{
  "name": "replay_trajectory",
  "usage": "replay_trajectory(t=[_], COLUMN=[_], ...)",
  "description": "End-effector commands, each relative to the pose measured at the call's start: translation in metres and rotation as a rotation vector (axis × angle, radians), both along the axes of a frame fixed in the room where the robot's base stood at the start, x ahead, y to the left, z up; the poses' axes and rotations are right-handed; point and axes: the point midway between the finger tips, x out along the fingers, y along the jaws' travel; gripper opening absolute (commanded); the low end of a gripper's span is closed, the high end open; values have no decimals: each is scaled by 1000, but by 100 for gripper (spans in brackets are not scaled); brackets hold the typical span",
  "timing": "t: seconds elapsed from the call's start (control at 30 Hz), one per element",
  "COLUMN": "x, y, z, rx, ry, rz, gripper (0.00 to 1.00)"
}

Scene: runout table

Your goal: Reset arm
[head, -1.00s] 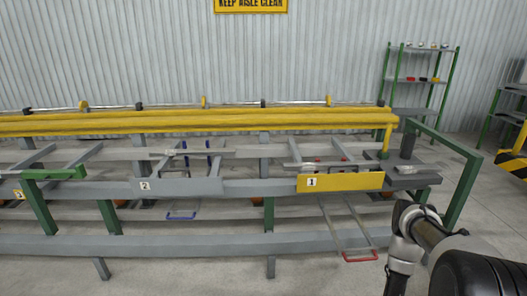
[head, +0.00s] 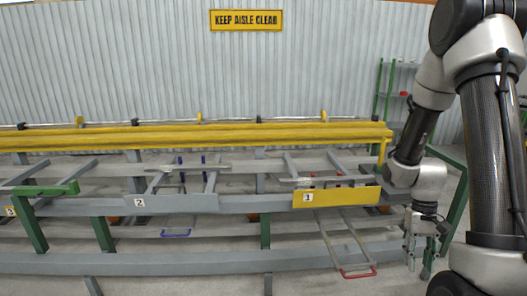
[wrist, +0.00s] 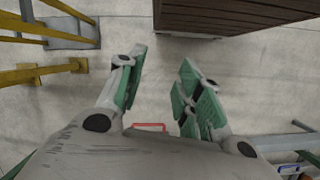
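My gripper (head: 425,243) hangs fingers down at the right end of the runout table, in front of its green end frame. My arm is folded up along the right side of the head view, with the upper links high and the wrist low. The runout table (head: 100,262) spans the head view with a yellow top beam.
Yellow plate 1 (head: 338,197) and a red-ended frame (head: 358,272) are just left of my gripper. Plate 2 (head: 165,203) is farther left. A slatted brown box (wrist: 225,14) shows in the wrist view. A green shelf (head: 390,85) stands behind, partly hidden by my arm.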

Motion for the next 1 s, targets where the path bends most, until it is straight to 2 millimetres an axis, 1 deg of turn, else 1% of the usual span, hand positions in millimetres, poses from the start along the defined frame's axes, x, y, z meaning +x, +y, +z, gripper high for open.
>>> replay_trajectory(t=[0.03,0.07,0.1,0.17,0.2,0.3,0.4,0.6,0.73,0.83,0.9,1.0], x=[-6,-11,-19,-30,-38,-57,-73,-90,-96,-98,-99,-99], y=[7,10,16,24,29,42,52,68,74,78,79,81], z=[30,46,66,93,110,148,179,230,258,272,277,279], rx=[1,5,8,12,15,14,8,-14,-27,-30,-31,-29], ry=[-17,-21,-29,-49,-64,-122,-210,-459,-598,-666,-692,-701], rz=[19,32,45,64,76,99,117,164,194,209,217,227], gripper=[35,35,35,35,35,35,35,35,35,35,35,35])
